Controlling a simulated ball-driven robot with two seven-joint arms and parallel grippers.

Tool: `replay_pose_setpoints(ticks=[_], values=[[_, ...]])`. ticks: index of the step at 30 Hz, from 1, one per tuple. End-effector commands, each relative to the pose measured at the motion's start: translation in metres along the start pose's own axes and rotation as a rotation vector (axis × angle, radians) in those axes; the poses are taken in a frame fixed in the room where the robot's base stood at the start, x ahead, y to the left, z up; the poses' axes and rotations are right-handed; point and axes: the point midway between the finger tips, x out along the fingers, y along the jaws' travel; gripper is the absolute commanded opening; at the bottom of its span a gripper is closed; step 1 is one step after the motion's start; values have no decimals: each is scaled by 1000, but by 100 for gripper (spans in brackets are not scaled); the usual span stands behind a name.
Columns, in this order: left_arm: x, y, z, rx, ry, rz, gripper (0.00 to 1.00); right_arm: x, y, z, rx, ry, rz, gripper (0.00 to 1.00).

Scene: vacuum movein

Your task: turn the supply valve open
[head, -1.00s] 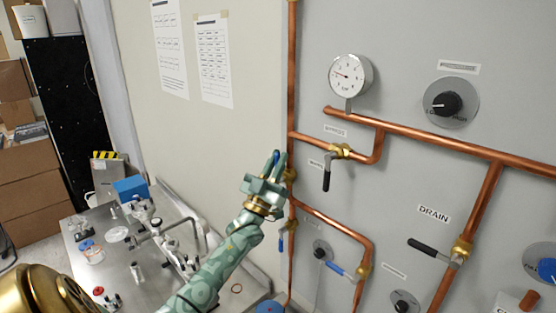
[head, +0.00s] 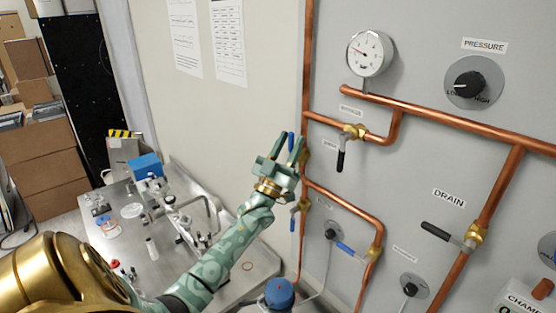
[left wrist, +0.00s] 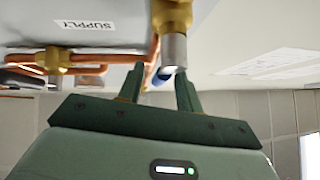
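The supply valve has a brass body (left wrist: 172,14) with a grey stem at the top of the left wrist view, near a label reading SUPPLY (left wrist: 85,25). Its blue handle (head: 291,141) stands roughly upright on the vertical copper pipe in the head view. My left gripper (head: 289,149) is open, its fingers pointing up on either side of the blue handle. The left wrist view shows the two fingers apart, with the blue tip (left wrist: 165,73) in the gap beyond them. I cannot tell whether they touch it. Part of the valve is hidden behind the gripper. My right gripper is not in view.
A black-handled valve (head: 341,160) is close right of the gripper, below a gauge (head: 369,53). Other blue-handled valves (head: 344,249) sit lower. The drain valve (head: 436,231) and pressure knob (head: 469,83) are farther right. A cluttered metal bench (head: 176,275) is at lower left.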

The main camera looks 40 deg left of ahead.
Motion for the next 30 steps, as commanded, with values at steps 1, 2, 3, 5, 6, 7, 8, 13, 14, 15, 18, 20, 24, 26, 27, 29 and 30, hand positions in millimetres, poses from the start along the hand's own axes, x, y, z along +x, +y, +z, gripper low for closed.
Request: replay_pose_setpoints(ticks=[1, 2, 3, 5, 6, 7, 8, 13, 14, 15, 18, 20, 24, 26, 27, 29, 30], values=[[-12, 0, 3, 0, -4, 0, 35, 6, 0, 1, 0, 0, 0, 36], [-18, 0, 4, -1, -4, 0, 35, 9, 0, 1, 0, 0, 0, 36], [-28, 0, 4, -1, -4, 0, 35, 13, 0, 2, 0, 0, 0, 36], [-44, 0, 5, -1, -5, -1, 35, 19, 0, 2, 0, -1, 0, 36], [-56, 0, 5, 0, -5, -1, 35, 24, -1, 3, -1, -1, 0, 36], [-65, 0, 6, 0, -7, -1, 35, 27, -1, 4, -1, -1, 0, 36], [-74, 0, 6, -1, -6, 0, 35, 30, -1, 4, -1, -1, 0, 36], [-117, 0, 5, -2, -6, -1, 35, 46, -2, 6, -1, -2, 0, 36], [-123, 0, 5, -2, -6, -1, 35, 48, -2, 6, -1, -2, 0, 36], [-131, 0, 4, -2, -6, -1, 35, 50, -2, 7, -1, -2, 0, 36], [-144, 0, 3, 0, -4, -1, 35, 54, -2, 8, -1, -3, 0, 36], [-150, 0, 3, 0, -5, -1, 35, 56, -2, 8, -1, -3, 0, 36], [-155, 0, 1, 0, -2, -1, 35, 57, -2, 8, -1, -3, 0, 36], [-155, 0, 1, 0, -2, -1, 35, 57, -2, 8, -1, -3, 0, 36], [-155, 0, 1, 0, -2, -1, 35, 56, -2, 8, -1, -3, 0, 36], [-155, 0, 1, -1, -2, -1, 35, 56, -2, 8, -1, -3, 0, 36], [-155, 0, 1, -1, -2, -1, 35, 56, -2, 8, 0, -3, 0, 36]])
